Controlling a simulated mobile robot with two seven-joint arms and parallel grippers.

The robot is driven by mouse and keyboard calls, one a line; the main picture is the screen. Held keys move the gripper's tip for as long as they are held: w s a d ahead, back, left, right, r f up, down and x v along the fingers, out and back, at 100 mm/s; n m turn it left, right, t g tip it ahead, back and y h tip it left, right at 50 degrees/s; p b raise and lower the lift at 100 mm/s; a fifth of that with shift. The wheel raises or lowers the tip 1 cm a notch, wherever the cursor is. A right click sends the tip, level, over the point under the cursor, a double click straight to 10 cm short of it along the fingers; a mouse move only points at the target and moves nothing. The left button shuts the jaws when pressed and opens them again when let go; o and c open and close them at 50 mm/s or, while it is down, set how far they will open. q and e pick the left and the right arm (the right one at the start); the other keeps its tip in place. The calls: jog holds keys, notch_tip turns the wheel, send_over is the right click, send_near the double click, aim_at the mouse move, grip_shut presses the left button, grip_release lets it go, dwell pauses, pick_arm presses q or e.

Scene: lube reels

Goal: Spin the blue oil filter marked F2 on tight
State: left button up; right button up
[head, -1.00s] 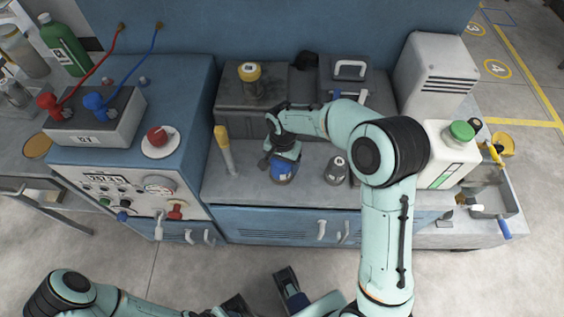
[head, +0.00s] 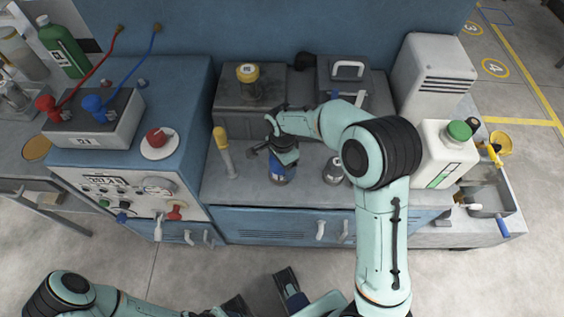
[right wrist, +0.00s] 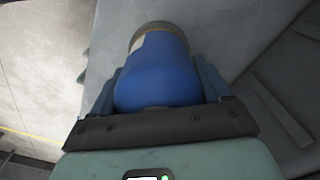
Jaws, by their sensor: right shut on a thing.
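The blue oil filter (head: 280,173) is near the front middle of the bench top in the head view. My right gripper (head: 284,157) reaches it from above and is shut on it. In the right wrist view the blue filter (right wrist: 158,75) sits between the two fingers, with a tan-grey band at its far end. Its F2 mark is not legible. I cannot tell whether its lower end touches the bench. A grey filter-like part (head: 333,171) stands to its right, partly behind my arm. My left gripper (head: 264,296) is at the bottom edge, its dark fingers apart and empty.
A yellow-topped handle (head: 222,150) stands left of the filter. A dark box with a yellow cap (head: 249,73) is behind. A control cabinet (head: 140,195) borders the left. A white bottle with a green cap (head: 446,153) and a tray (head: 490,200) are at right.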

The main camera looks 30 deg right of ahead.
jog(key=m+p, duration=0.1)
jog(key=m, duration=0.2)
jog(key=shift+s, duration=0.1)
jog(key=shift+m, duration=1.1)
jog(key=shift+p, duration=0.35)
jog(key=m+p, duration=0.1)
jog(key=m, duration=0.1)
jog(key=shift+s+a+r+m+p, duration=0.1)
jog(key=shift+m+p, duration=0.2)
jog(key=shift+m, duration=0.1)
jog(key=shift+m+p, duration=0.45)
jog(key=shift+m, duration=0.65)
